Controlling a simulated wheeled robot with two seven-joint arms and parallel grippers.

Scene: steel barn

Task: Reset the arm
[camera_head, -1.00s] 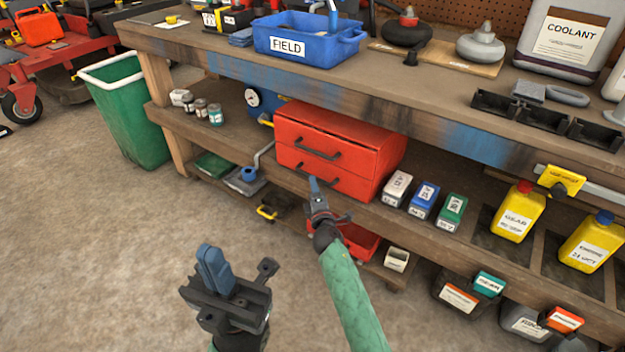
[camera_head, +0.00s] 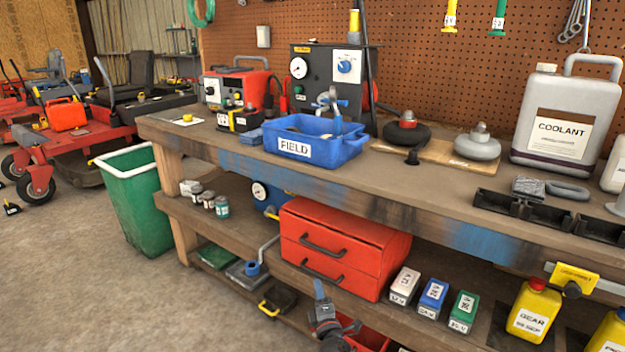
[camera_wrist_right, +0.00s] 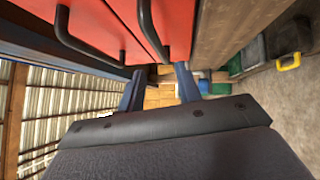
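My right gripper (camera_head: 319,292) shows at the bottom middle of the head view, in front of the lower shelf and the red two-drawer chest (camera_head: 338,247). In the right wrist view its two blue fingers (camera_wrist_right: 160,86) stand apart with nothing between them. The drawer handles (camera_wrist_right: 152,38) are close above the fingers in that view. Both drawers look shut. I cannot tell whether the gripper touches the chest. My left gripper is outside both views now.
The wooden workbench (camera_head: 420,188) carries a blue FIELD bin (camera_head: 308,150) and a coolant jug (camera_head: 563,120). Small labelled boxes (camera_head: 433,298) and a yellow jug (camera_head: 534,310) stand on the lower shelf. A green bin (camera_head: 135,205) stands left. The floor (camera_head: 90,290) at lower left is clear.

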